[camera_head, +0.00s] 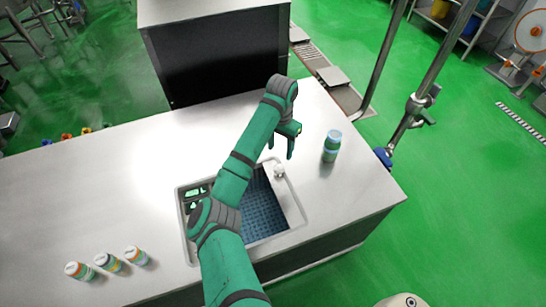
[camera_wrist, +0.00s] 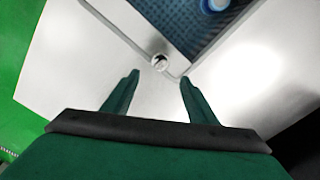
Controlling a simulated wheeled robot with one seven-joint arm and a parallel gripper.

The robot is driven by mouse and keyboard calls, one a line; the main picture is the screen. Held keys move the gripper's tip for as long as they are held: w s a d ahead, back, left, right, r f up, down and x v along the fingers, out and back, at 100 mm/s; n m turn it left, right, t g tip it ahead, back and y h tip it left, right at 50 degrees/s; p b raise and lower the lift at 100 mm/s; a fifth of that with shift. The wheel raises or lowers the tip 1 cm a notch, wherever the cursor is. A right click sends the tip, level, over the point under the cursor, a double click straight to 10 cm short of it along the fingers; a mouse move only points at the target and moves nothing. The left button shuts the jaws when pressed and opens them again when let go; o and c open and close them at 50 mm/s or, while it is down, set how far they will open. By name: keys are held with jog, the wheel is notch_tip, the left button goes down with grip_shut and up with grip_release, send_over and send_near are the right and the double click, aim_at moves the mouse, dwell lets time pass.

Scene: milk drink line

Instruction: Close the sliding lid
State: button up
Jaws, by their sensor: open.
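The sliding lid (camera_head: 289,200) is a pale panel at the right side of a recessed opening (camera_head: 184,222) in the counter. The opening is largely uncovered and shows a blue textured interior (camera_head: 262,210). A small pale knob (camera_head: 279,170) stands at the lid's far end; the wrist view shows the knob (camera_wrist: 160,62) just beyond and between my fingertips, apart from them. My gripper (camera_head: 281,148) is open and empty, pointing down near the knob; its spread fingers also show in the wrist view (camera_wrist: 158,80). My arm hides the middle of the opening.
Several small bottles (camera_head: 108,262) stand at the counter's front left. Green-marked items (camera_head: 194,192) show in the opening's left part. A dark-sided cabinet (camera_head: 215,60) stands behind.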

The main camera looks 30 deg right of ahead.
aim_at(278, 168)
notch_tip(278, 168, down, 11)
jog(key=shift+a+r, duration=0.1)
jog(key=shift+r, duration=0.05)
dwell(0.4)
jog(key=c, duration=1.3)
jog(key=shift+w, duration=0.15)
grip_shut()
